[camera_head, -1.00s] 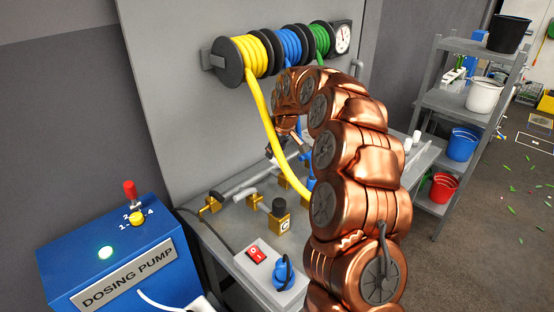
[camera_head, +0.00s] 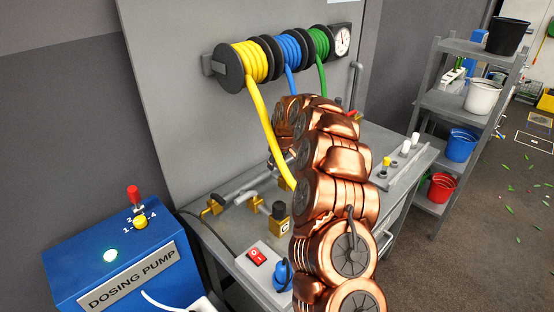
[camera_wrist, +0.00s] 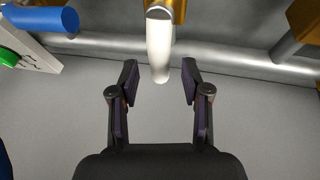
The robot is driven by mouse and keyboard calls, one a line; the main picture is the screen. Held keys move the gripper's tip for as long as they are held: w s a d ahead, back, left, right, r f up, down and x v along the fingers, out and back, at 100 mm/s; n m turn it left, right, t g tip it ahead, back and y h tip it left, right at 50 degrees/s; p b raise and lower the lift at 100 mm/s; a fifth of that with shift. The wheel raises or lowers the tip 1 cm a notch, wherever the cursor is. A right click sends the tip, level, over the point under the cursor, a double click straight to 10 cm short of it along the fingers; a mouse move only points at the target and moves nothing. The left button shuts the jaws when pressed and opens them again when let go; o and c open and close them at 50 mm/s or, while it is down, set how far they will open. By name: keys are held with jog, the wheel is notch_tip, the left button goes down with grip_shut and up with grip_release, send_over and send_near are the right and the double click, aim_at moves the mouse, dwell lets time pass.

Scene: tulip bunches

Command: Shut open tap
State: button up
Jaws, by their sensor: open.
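In the wrist view a white tap handle (camera_wrist: 160,45) hangs from a brass valve body (camera_wrist: 176,10) on a grey pipe (camera_wrist: 230,58). My gripper (camera_wrist: 159,70) is open, with its two dark fingers on either side of the handle's lower end. There is a gap between each finger and the handle; I see no contact. In the head view my copper arm hides the gripper and the part of the bench in front of it. A white-handled brass tap (camera_head: 244,197) shows left of the arm; I cannot tell whether it is the same one.
A second brass fitting (camera_wrist: 306,20) is at the right of the wrist view, and a blue cylinder (camera_wrist: 40,18) at its left. A yellow hose (camera_head: 268,128) hangs beside my arm. A switch box (camera_head: 257,258) and the blue dosing pump (camera_head: 120,262) stand at front left.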

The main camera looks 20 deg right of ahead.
jog(key=shift+w+f, duration=0.15)
jog(key=shift+f, duration=0.2)
grip_shut()
dwell(0.6)
